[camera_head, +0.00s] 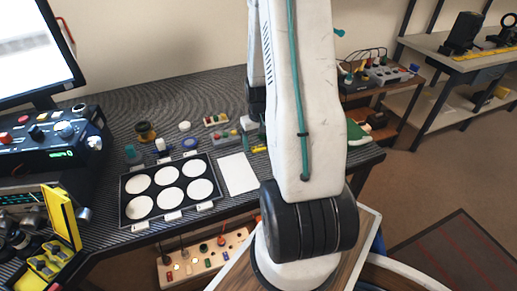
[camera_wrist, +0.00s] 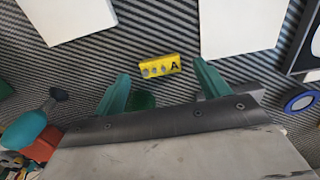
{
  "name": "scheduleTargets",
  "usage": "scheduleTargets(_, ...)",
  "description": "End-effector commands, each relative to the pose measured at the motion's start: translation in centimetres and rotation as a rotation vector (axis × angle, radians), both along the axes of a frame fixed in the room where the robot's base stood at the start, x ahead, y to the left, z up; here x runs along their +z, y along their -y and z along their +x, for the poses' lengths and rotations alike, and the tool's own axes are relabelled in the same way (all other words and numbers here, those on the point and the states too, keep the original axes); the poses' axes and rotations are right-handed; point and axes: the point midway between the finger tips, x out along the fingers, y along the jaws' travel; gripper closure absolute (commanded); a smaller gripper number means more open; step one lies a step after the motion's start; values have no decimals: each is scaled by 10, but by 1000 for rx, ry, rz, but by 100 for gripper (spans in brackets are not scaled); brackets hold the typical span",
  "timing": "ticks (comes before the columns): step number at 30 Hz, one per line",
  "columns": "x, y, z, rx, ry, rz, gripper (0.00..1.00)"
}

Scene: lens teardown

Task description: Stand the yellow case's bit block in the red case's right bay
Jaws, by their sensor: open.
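A small yellow block (camera_wrist: 160,66) marked "A", with several round grey spots on its face, lies on the striped mat in the wrist view. It lies just beyond my gripper (camera_wrist: 161,88), near the middle of the gap between the two green fingers. The fingers are apart, with nothing between them. A small yellow piece beside my arm in the head view (camera_head: 260,149) looks like the same block. An open yellow case (camera_head: 62,216) with its lid up stands at the lower left. I cannot make out a red case with bays; a red item (camera_wrist: 42,146) shows partly at the wrist view's lower left.
A black tray (camera_head: 126,213) with white discs and a white sheet (camera_head: 237,174) lie on the bench. Bare mat surrounds the yellow block.

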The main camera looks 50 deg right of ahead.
Motion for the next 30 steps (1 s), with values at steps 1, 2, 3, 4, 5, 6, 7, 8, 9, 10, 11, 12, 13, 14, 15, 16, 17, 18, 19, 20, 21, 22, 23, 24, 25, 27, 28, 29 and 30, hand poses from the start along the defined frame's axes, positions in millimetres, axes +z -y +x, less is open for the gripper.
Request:
scheduleTargets(1,-7,0,0,0,-2,1,25)
scheduleTargets(2,-10,0,0,0,-2,1,25)
scheduleTargets(3,-12,0,0,0,-1,1,25)
scheduleTargets(4,-13,0,0,0,-1,-1,25)
scheduleTargets(5,-14,0,0,0,-1,-1,25)
scheduleTargets(6,-15,0,0,0,0,-1,25)
scheduleTargets(7,-15,0,0,0,0,-1,25)
scheduleTargets(8,-15,0,0,0,0,-1,25)
scheduleTargets(9,-15,0,0,0,0,-1,25)
scheduleTargets(10,-14,0,0,0,0,-1,25)
scheduleTargets(11,-14,0,0,0,0,-1,25)
scheduleTargets(12,-14,0,0,0,0,-1,34)
scheduleTargets(13,-14,0,0,0,0,-1,42)
scheduleTargets(14,-14,0,0,0,0,-1,50)
scheduleTargets(15,-14,0,0,0,0,-1,62)
scheduleTargets(16,-14,0,0,0,0,-1,70)
scheduleTargets(17,-14,0,0,0,0,-1,74)
scheduleTargets(18,-14,0,0,0,0,-1,74)
scheduleTargets(19,-14,0,0,0,0,-1,74)
scheduleTargets(20,-14,0,0,0,0,-1,78)
scheduleTargets(21,-14,0,0,0,0,-1,78)
scheduleTargets(22,-14,0,0,0,0,-1,78)
scheduleTargets(23,-14,0,0,0,0,-1,78)
scheduleTargets(24,-14,0,0,0,0,-1,78)
scheduleTargets(25,-14,0,0,0,0,-1,78)
scheduleTargets(27,-13,0,1,1,0,-1,78)
scheduleTargets(28,-12,0,1,1,1,-2,78)
scheduleTargets(29,-11,0,1,1,1,-2,78)
scheduleTargets(30,-9,0,1,1,1,-2,78)
